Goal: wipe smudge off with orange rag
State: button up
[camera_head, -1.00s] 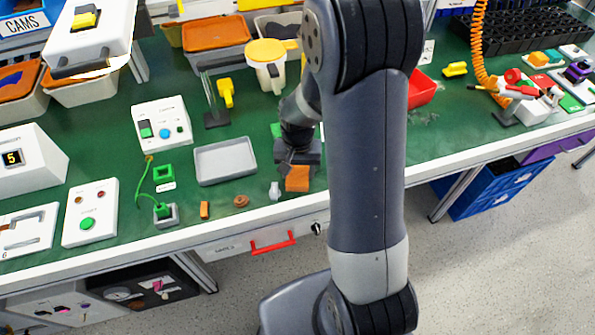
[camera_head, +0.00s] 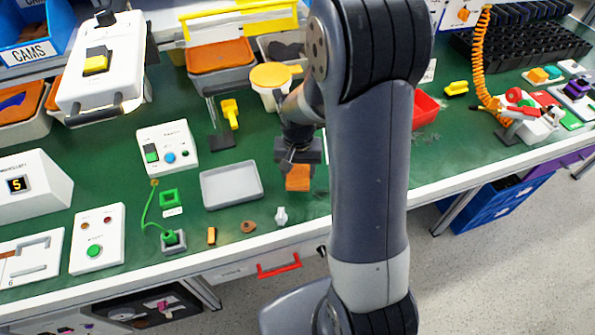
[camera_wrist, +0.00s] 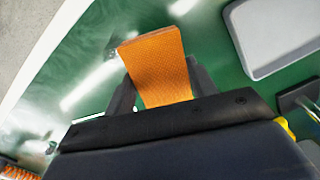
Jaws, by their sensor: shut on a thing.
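The orange rag (camera_head: 298,178) is a small textured block-like piece below my gripper (camera_head: 298,164), over the green bench right of the grey tray. In the wrist view the rag (camera_wrist: 157,68) stands between the two dark fingers of my gripper (camera_wrist: 160,88), which are shut on it. I cannot tell whether the rag touches the bench. A faint grey speckled patch (camera_head: 425,134) on the bench beside the red bin may be the smudge. My arm hides part of the bench between it and the rag.
The grey tray (camera_head: 231,185) lies close left of the rag. A small white piece (camera_head: 281,215) and a brown ring (camera_head: 248,227) are near the front edge. A yellow-lidded jug (camera_head: 271,85) stands behind. The red bin (camera_head: 424,110) is right of my arm.

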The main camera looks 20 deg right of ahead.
jog(key=shift+r+p, duration=0.95)
jog(key=shift+r, duration=0.7)
jog(key=shift+f, duration=0.1)
